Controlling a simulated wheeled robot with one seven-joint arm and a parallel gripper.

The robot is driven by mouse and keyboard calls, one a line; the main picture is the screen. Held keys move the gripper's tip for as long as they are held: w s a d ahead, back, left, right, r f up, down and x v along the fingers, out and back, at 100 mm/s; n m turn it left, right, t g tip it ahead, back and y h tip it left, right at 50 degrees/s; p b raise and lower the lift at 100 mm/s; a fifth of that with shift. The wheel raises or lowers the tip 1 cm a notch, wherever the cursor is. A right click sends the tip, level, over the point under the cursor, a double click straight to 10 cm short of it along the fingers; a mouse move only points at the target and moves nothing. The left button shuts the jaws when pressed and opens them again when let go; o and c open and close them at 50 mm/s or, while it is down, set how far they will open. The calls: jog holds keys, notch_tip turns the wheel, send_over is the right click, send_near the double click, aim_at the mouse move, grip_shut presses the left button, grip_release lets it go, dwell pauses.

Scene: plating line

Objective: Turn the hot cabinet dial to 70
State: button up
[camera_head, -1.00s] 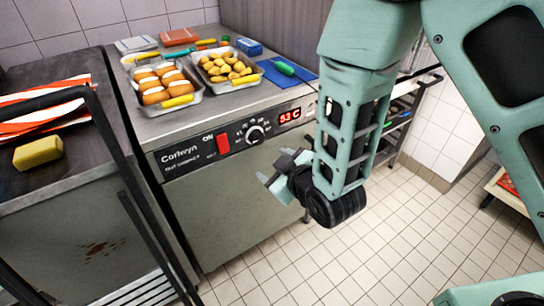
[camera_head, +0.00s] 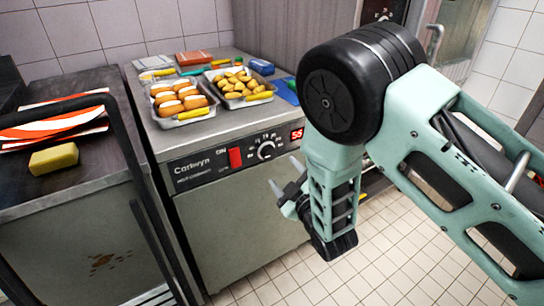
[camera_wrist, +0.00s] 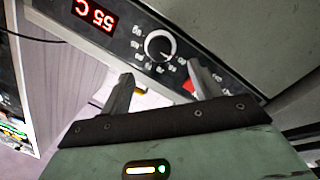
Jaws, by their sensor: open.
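The hot cabinet (camera_head: 245,215) is a steel unit with a black control strip on its front. The dial (camera_head: 265,150) is a round knob with a white ring of marks, between a red switch (camera_head: 235,157) and a red display (camera_head: 297,134) reading 55. In the wrist view the dial (camera_wrist: 160,46) appears upside down, beyond the fingertips, and the display (camera_wrist: 95,14) reads 55 C. My gripper (camera_head: 284,180) is open and empty, in front of the cabinet and below the dial. In the wrist view its two fingers (camera_wrist: 160,80) are spread, apart from the dial.
Trays of rolls (camera_head: 180,110) and potatoes (camera_head: 240,97) stand on the cabinet top. A worktop at left holds a yellow sponge (camera_head: 54,159) and a striped cloth (camera_head: 50,125). A dark rail (camera_head: 135,170) crosses the left foreground. The tiled floor at right is clear.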

aim_at(271, 155)
jog(key=x, duration=0.8)
jog(key=shift+w+a, duration=0.15)
jog(key=shift+w, duration=0.15)
jog(key=c, duration=1)
